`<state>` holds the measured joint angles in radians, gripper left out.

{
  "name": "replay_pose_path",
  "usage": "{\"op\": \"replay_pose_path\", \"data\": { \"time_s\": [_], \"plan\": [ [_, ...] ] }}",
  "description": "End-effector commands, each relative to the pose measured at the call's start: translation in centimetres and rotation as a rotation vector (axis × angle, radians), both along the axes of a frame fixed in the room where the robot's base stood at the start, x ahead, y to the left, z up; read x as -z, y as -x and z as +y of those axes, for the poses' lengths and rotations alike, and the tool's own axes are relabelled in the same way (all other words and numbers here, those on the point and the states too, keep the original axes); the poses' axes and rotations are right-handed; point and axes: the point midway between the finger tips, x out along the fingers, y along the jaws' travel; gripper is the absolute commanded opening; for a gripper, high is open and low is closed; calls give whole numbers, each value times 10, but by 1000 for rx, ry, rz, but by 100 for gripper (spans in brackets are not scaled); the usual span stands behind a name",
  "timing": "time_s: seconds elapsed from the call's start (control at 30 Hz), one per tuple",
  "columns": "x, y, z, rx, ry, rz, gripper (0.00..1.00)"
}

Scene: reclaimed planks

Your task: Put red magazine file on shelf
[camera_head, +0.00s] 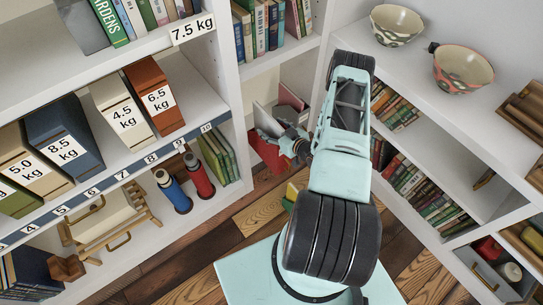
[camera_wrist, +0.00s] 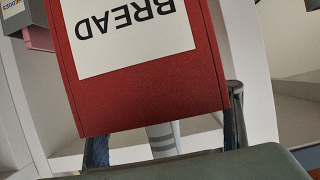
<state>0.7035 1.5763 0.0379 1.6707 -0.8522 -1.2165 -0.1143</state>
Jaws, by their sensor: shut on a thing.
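The red magazine file (camera_wrist: 205,75) fills the upper middle of the wrist view. Its pale label reads BREAD, upside down in that picture. In the head view only part of the red file (camera_head: 268,155) shows, in front of the corner shelving, partly behind my gripper (camera_head: 290,143). My gripper is shut on the file; in the wrist view its dark fingers (camera_wrist: 165,135) show at the file's two lower sides. The left shelf (camera_head: 189,98) carries several magazine files, among them a cream one (camera_head: 124,113) marked 4.5 kg and a rust-red one (camera_head: 155,97) marked 6.5 kg.
Grey and pink items (camera_head: 290,97) stand in the corner bay close behind my gripper. Blue (camera_head: 172,190) and red (camera_head: 200,178) bottles stand on the lower left shelf. Bowls (camera_head: 463,70) sit on the right unit. Plank floor (camera_head: 250,215) shows between the units.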

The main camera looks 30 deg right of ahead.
Motion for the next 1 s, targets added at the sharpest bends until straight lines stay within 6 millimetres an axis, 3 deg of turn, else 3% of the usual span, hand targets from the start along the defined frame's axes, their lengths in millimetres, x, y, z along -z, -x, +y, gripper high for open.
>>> {"op": "replay_pose_path", "data": {
  "time_s": [0.3,1.0],
  "plan": [
    [48,-2,0,0,-1,-8,8],
    [131,-2,0,0,1,-8,8]
  ]
}}
